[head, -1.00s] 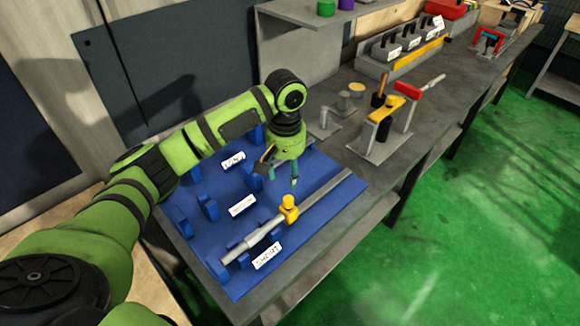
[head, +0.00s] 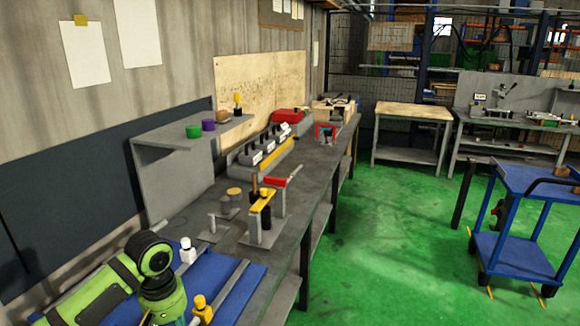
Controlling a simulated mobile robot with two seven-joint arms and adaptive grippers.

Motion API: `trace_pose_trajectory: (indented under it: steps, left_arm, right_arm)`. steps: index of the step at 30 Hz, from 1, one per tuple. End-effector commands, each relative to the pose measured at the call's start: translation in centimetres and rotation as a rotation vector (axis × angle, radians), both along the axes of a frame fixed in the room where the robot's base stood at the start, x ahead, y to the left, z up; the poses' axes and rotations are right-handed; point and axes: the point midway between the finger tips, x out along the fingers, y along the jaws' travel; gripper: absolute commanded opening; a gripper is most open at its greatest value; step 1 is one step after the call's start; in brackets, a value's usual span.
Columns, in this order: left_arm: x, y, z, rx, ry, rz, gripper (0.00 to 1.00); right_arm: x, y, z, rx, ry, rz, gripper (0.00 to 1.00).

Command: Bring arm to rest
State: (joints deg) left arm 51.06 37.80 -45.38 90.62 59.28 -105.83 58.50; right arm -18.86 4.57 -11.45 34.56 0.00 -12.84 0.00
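My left arm, green and black, comes in at the lower left corner. Its wrist (head: 162,298) is over the blue board (head: 232,277), and the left gripper's fingers are cut off by the bottom edge. A grey rod (head: 236,276) lies on the board with a yellow collar (head: 202,308) near the bottom edge. My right arm and gripper are not in view.
On the grey bench stand a fixture with yellow and red parts (head: 263,210), a grey rack (head: 262,150) and a red box (head: 288,117). A shelf (head: 190,137) holds green and purple pots. A blue cart (head: 517,258) stands right. Green floor between is clear.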

Motion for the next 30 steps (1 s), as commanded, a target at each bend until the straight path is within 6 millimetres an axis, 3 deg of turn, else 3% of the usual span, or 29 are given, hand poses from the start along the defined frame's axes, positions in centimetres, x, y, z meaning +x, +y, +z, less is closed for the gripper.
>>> trace_pose_trajectory:
  steps: [1, 8, 12, 15, 18, 24, 30]
  left_arm:
    - [-0.8, -1.2, -1.4, -0.012, 0.000, -0.047, 0.52]
    - [-3.8, -5.4, -5.7, -0.058, -0.048, -0.244, 0.52]
    - [-6.8, -8.4, -8.4, -0.104, -0.101, -0.372, 0.52]
    - [-9.5, -10.3, -10.1, -0.138, -0.159, -0.456, 0.52]
    - [-12.4, -11.4, -11.3, -0.157, -0.221, -0.512, 0.52]
    - [-17.1, -10.6, -12.1, -0.119, -0.307, -0.548, 0.52]
    - [-20.2, -8.5, -12.3, -0.051, -0.328, -0.552, 0.52]
  right_arm:
    - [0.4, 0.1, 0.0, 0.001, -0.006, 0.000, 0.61]
    - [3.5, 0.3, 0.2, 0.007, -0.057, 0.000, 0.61]
    - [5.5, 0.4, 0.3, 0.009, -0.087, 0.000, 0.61]
    - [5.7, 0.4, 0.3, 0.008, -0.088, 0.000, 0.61]
    - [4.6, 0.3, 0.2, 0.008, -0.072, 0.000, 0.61]
    - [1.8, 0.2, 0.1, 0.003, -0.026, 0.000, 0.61]
    - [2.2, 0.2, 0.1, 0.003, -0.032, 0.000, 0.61]
